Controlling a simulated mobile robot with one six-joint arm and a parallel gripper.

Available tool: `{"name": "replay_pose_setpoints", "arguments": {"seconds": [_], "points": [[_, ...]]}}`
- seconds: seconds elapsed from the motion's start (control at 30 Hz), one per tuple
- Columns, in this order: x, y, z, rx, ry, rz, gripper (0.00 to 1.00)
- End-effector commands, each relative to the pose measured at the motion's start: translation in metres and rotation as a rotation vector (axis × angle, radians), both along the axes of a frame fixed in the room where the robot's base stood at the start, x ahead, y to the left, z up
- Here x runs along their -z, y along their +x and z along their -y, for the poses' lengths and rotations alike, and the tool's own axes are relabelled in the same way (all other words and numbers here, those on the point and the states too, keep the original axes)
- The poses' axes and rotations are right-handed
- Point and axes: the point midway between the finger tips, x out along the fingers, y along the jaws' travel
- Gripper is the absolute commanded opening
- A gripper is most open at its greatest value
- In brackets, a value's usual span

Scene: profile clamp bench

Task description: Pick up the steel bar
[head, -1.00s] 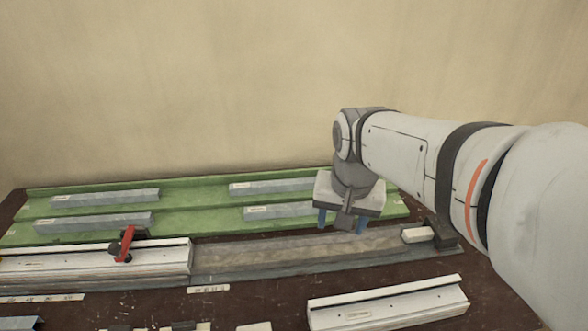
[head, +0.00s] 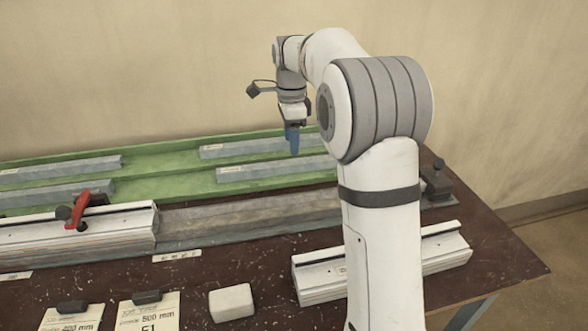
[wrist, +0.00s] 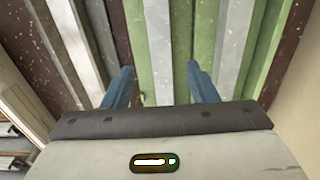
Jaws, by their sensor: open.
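Several grey steel bars lie on the green tray (head: 165,160). In the head view the right-hand ones are a far bar (head: 235,149) and a near bar (head: 250,172). Two more are at the left, a far bar (head: 70,167) and a near bar (head: 45,194). My gripper (head: 292,140) is open and empty, pointing down above the right part of the tray. In the wrist view its blue fingers (wrist: 160,84) are spread, with one grey bar (wrist: 159,45) lined up between them and another bar (wrist: 233,45) to the right. The fingers hide part of the far right bar's surroundings.
A white rail with a red clamp (head: 78,210) and a grey channel (head: 255,212) lie in front of the tray. A short white rail (head: 440,252) is at the front right. Cards (head: 145,312) and a white block (head: 231,303) are at the front edge. The wall stands behind.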

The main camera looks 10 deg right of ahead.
Motion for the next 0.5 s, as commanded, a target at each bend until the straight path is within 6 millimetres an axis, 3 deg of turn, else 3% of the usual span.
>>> {"name": "replay_pose_setpoints", "arguments": {"seconds": [0.5], "points": [[0.063, 0.001, 0.003, -0.004, 0.000, 0.000, 0.53]]}}
